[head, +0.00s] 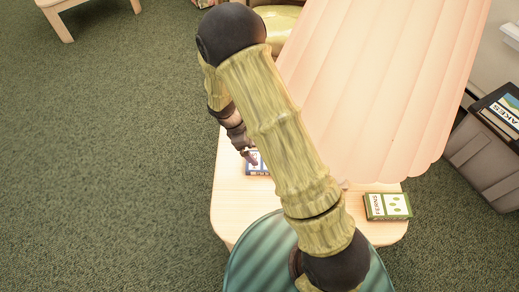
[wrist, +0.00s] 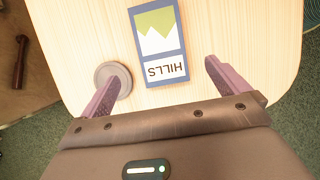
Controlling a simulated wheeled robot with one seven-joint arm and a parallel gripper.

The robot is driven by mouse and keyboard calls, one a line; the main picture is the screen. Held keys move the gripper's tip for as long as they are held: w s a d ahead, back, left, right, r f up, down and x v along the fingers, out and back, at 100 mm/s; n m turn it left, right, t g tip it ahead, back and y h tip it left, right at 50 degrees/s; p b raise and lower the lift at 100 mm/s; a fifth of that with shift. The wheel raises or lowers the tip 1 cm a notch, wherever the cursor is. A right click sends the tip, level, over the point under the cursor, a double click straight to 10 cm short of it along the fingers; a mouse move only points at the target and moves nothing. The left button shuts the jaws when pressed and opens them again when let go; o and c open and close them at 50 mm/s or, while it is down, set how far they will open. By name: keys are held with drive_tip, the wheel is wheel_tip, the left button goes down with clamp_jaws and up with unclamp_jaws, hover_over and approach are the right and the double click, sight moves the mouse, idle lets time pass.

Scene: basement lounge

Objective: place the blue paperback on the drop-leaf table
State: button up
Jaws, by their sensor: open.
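The blue paperback, marked HILLS, with a green and white picture, lies flat on a pale wooden table (wrist: 75,40) in the wrist view; its cover (wrist: 158,42) is between and just beyond my fingertips. My gripper (wrist: 165,75) is open and empty, one finger either side of the book's near end. In the head view the blue book (head: 256,163) is partly hidden behind my gripper (head: 249,154), on the pale table (head: 228,200). I cannot tell whether this table or the pale one at the top left (head: 65,10) is the drop-leaf table.
A green FERNS book (head: 388,206) lies at the table's right side. A large pink pleated lampshade (head: 385,80) stands over the table. A round grey disc (wrist: 113,76) is by my left finger. A grey bin (head: 486,155) with books stands right. Green carpet on the left is clear.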

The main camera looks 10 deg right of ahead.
drive_tip(key=shift+v, duration=1.05)
